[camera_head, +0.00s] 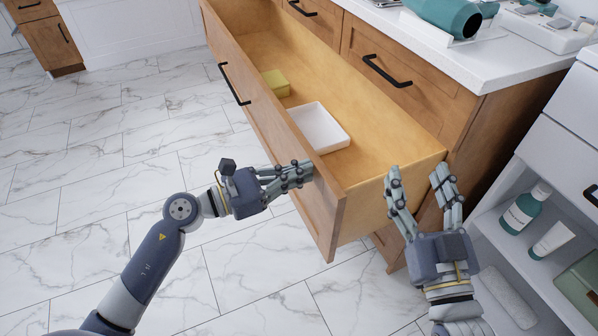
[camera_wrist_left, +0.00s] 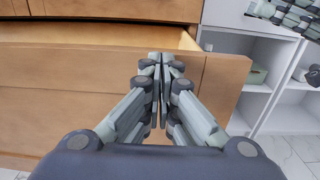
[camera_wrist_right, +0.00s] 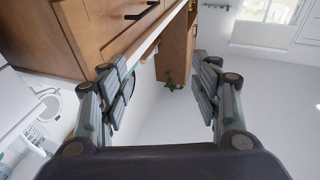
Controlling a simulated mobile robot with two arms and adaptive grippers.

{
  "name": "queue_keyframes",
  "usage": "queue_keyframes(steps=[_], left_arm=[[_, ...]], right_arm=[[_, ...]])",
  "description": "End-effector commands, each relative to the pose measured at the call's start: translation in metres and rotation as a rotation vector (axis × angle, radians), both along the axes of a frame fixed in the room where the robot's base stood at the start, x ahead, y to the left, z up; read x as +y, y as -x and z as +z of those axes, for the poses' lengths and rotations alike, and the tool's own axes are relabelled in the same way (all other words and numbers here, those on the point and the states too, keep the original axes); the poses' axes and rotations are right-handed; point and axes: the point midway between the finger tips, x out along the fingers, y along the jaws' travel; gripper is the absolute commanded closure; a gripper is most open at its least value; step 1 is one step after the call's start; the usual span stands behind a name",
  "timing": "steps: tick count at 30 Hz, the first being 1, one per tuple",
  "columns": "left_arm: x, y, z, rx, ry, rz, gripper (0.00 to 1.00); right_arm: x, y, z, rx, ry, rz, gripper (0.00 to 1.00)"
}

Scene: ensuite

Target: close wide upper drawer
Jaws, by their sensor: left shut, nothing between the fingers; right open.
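The wide upper drawer (camera_head: 250,95) is pulled far out of the wooden cabinet, with a black bar handle (camera_head: 234,84) on its front. My left gripper (camera_head: 310,172) is shut and empty, its fingertips at the outer face of the drawer front near its right end. In the left wrist view the shut fingers (camera_wrist_left: 161,60) point at the drawer front (camera_wrist_left: 80,85); whether they touch it I cannot tell. My right gripper (camera_head: 417,172) is open and empty beside the drawer's right side wall (camera_head: 385,195). In the right wrist view its fingers (camera_wrist_right: 165,75) are spread apart.
A white tray (camera_head: 318,127) and a yellow-green box (camera_head: 275,84) lie in the drawer. The white countertop (camera_head: 500,55) holds a teal item (camera_head: 445,14). A white shelf unit with a bottle (camera_head: 526,205) and tube (camera_head: 553,240) stands at the right. The marble floor (camera_head: 110,150) is clear at left.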

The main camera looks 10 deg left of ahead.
Motion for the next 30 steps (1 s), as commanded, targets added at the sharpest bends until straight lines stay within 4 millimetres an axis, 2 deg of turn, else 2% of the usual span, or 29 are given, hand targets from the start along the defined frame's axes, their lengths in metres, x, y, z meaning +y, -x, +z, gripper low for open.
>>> queue_keyframes(steps=[5,10,13,17,23,26,30], left_arm=[[0.0,0.0,0.0,0.0,0.0,0.0,1.0],[-0.009,-0.006,0.002,-0.002,0.0,-0.001,1.0],[-0.021,-0.014,0.003,-0.003,0.001,-0.002,1.0],[-0.044,-0.03,0.003,-0.003,0.001,-0.001,1.0],[-0.089,-0.06,0.002,-0.003,0.001,-0.002,1.0],[-0.111,-0.075,0.001,-0.003,0.001,-0.002,1.0],[-0.14,-0.094,0.0,-0.003,-0.001,-0.002,1.0]], right_arm=[[0.0,0.0,0.0,0.0,-0.001,0.0,0.42],[0.0,-0.001,-0.002,0.02,0.004,0.0,0.42],[-0.001,-0.003,-0.015,0.078,0.021,-0.002,0.42],[-0.003,-0.003,-0.029,0.152,0.04,-0.008,0.42],[-0.006,-0.002,-0.046,0.234,0.062,-0.013,0.42],[-0.005,-0.002,-0.046,0.227,0.059,-0.013,0.42],[-0.003,-0.003,-0.033,0.157,0.041,-0.009,0.42]])
